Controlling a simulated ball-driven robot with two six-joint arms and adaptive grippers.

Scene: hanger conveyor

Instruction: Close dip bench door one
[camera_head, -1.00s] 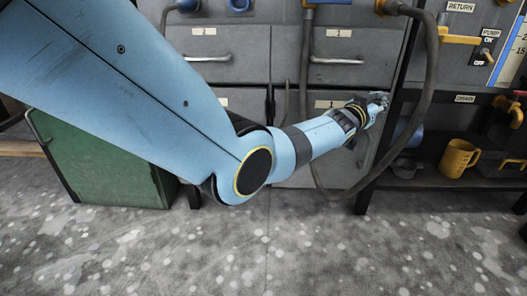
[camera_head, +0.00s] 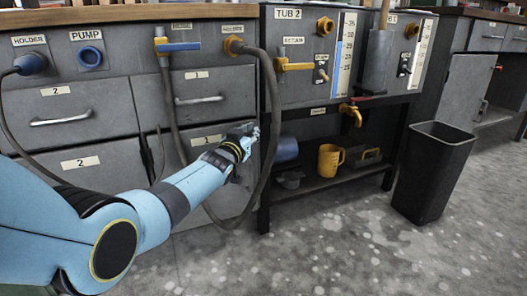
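The dip bench (camera_head: 130,60) has a grey front with drawers above doors. Door one (camera_head: 208,140), with a "1" label, is the lower right panel, below the drawer marked "1" (camera_head: 215,102). My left forearm and the hose cover much of it. It looks about level with the bench front, but I cannot tell if a gap is left. My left gripper (camera_head: 250,131) is at the door's upper right edge, by the hose. I cannot tell if it touches the door or whether its fingers are open. My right gripper is out of view.
A dark hose (camera_head: 268,110) hangs in a loop beside the gripper. To the right stands the tub 2 unit (camera_head: 297,55) over a shelf with a yellow jug (camera_head: 330,160). A black bin (camera_head: 433,172) stands on the floor. The floor in front of the shelf is clear.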

